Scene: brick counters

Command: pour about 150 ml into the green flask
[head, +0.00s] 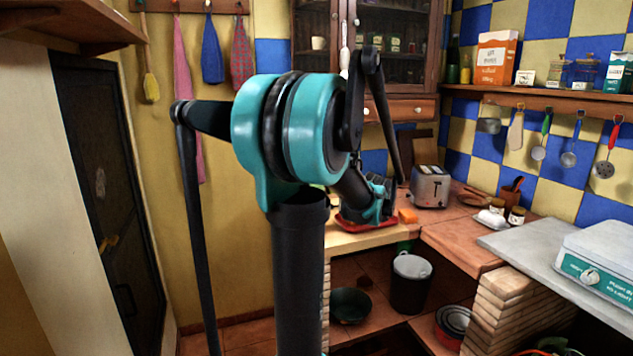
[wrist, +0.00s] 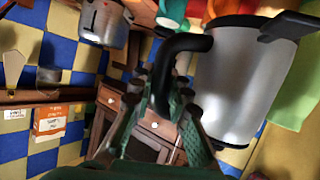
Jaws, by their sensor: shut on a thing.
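My gripper (wrist: 166,85) is shut on the black handle of a silver jug (wrist: 236,82) in the wrist view. The jug is tilted in that picture, with a dark spout or lid part at its upper right. I cannot tell its fill level or whether liquid is flowing. A teal object (wrist: 172,12) shows in part at the top edge of the wrist view; I cannot tell whether it is the green flask. In the head view my arm hides much of the work area, and neither the jug nor the flask shows clearly.
A red tray (head: 356,226) lies under my arm on the counter, with an orange block (head: 407,216) beside it. A toaster (head: 430,187) stands behind. A white scale (head: 602,262) stands on the grey counter at right.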

